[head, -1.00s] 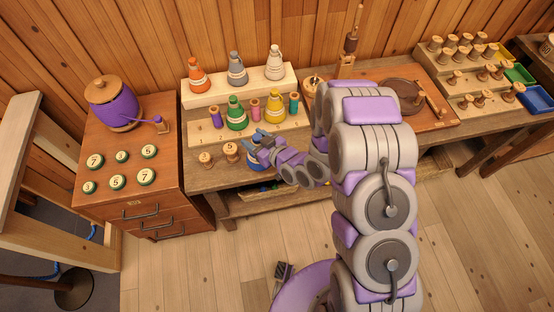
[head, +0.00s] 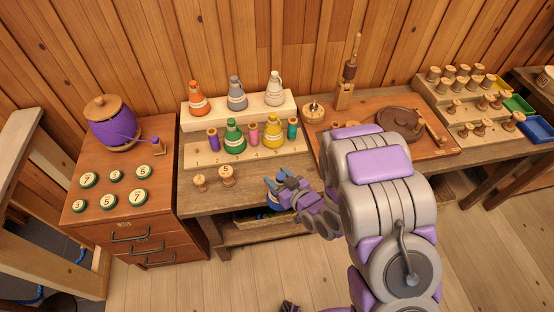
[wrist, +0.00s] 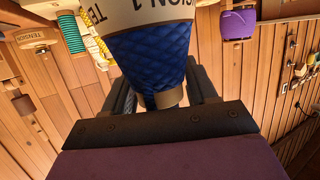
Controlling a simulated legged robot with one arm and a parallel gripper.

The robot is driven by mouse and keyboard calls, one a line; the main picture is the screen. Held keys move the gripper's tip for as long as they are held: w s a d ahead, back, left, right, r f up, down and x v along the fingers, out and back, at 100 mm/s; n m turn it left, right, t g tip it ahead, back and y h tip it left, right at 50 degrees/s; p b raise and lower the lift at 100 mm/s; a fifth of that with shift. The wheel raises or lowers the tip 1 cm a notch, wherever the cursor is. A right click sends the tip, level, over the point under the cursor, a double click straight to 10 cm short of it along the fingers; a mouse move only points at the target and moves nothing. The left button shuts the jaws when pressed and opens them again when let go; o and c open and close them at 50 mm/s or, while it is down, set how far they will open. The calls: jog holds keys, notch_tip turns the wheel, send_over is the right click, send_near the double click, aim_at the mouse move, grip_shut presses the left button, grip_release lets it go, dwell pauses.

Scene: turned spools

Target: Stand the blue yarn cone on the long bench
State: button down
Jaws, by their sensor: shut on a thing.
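The blue yarn cone (wrist: 150,58) fills the top middle of the wrist view, with a pale lettered band and a brown end between the dark jaws. My gripper (head: 277,187) is shut on it, and it is in the wrist view too (wrist: 165,95). In the head view only a little of the blue cone (head: 273,199) shows; my gripper hides the rest. It is at the front edge of the long bench (head: 235,201), and I cannot tell whether it touches the bench top.
A stepped rack (head: 262,157) on the bench holds orange, grey, white, green and yellow cones and small spools. Two wooden spools (head: 213,179) stand before it. A drawer cabinet (head: 125,210) with a purple pot (head: 113,128) is at left. A wooden board (head: 385,145) with tools lies at right.

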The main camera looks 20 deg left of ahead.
jog(key=shift+w+d+b, duration=0.2)
jog(key=shift+d+b, duration=0.1)
jog(key=shift+b, duration=0.1)
jog(key=w, duration=0.2)
jog(key=shift+w+r, duration=0.15)
jog(key=shift+w, duration=0.2)
jog(key=w+a+f+b, duration=0.2)
jog(key=w+a+f, duration=0.3)
jog(key=w, duration=0.4)
jog(key=shift+w, duration=0.35)
jog(key=c, duration=0.7)
grip_release()
jog(key=shift+d, duration=0.15)
jog(key=shift+c, duration=0.2)
jog(key=o, duration=0.4)
jog(key=shift+d+r, duration=0.15)
